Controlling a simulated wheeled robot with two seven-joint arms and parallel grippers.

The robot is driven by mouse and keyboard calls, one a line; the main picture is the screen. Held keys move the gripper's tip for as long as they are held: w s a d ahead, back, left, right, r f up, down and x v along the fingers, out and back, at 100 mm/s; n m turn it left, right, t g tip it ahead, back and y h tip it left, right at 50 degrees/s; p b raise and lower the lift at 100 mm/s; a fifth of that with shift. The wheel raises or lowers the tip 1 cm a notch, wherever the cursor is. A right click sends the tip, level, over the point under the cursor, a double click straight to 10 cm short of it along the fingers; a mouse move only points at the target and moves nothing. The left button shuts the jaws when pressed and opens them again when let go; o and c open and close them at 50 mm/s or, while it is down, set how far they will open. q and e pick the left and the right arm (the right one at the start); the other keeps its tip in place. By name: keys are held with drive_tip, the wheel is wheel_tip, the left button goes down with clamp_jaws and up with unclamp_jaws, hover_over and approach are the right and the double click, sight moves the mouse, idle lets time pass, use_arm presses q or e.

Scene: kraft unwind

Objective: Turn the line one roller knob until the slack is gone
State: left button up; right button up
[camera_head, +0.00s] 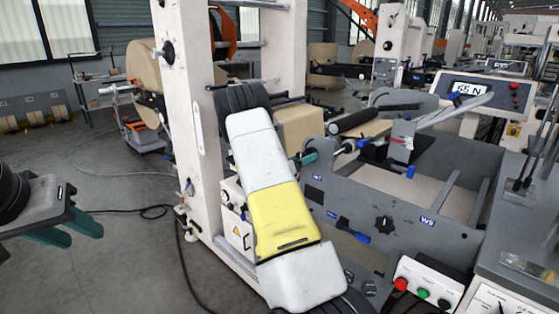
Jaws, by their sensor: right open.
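My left gripper (68,232) hangs at the left edge over the floor, its two teal fingers apart and nothing between them. My white and yellow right arm rises from the bottom centre. My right gripper (307,158) is mostly hidden behind it; a teal finger shows beside a small shaft and knob (339,151) on the grey machine. I cannot tell whether they touch. A blue-ended part (363,144) sits just right of it. Brown kraft paper (303,128) shows behind the arm, next to a black roller (353,122). Which knob is line one's is unclear.
The grey machine frame (385,190) bears a black star knob (384,224) and a blue handle (355,235). A button box (425,286) stands at the lower right. A white upright (203,130) stands left of my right arm. Cables cross the open floor at left.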

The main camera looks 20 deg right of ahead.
drive_tip(key=c, duration=1.4)
drive_tip(key=shift+o, duration=0.2)
drive_tip(key=m, duration=0.9)
drive_tip(key=shift+m, duration=0.4)
drive_tip(key=o, duration=1.4)
drive_tip(key=shift+c, duration=0.2)
drive_tip(key=shift+a, duration=0.1)
drive_tip(key=v, duration=0.7)
